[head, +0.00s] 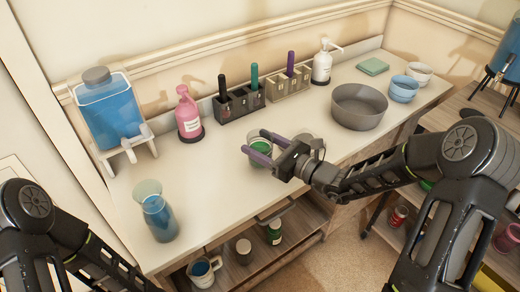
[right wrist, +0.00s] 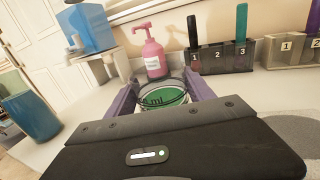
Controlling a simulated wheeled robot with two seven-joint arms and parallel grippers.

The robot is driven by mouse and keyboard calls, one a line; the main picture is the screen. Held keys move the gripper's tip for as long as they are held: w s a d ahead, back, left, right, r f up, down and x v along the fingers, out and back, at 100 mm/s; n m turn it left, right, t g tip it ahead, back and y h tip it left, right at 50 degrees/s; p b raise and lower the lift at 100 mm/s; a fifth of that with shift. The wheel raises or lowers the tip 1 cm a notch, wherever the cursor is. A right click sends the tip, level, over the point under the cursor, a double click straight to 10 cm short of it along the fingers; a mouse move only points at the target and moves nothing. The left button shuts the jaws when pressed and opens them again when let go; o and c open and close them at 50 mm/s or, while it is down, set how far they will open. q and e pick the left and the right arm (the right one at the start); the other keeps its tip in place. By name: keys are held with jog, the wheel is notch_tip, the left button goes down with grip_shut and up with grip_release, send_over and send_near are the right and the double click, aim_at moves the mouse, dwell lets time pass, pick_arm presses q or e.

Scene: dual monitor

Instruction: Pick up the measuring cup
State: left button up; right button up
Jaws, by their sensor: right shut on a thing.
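The measuring cup (head: 259,157) is a clear cup with green liquid, at the middle of the white counter. In the right wrist view the cup (right wrist: 158,98) shows dark "mL" lettering and a rim, between my purple fingers. My right gripper (head: 262,146) reaches in from the right and is shut on the cup, one finger on each side. The right wrist view also shows its fingers (right wrist: 160,103). I cannot tell whether the cup's base touches the counter. My left arm shows at lower left, but its gripper is out of the picture.
A vase with blue liquid (head: 157,212) stands front left. A blue dispenser (head: 110,108), pink bottle (head: 188,117), marker holders (head: 239,104), white pump bottle (head: 322,66) and grey bowl (head: 358,107) line the back and right. Clear counter (head: 215,190) lies between vase and cup.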

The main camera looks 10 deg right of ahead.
notch_tip(320, 180, up, 8)
jog(key=shift+f+p, duration=0.2)
jog(key=shift+p, duration=0.15)
dwell(1.0)
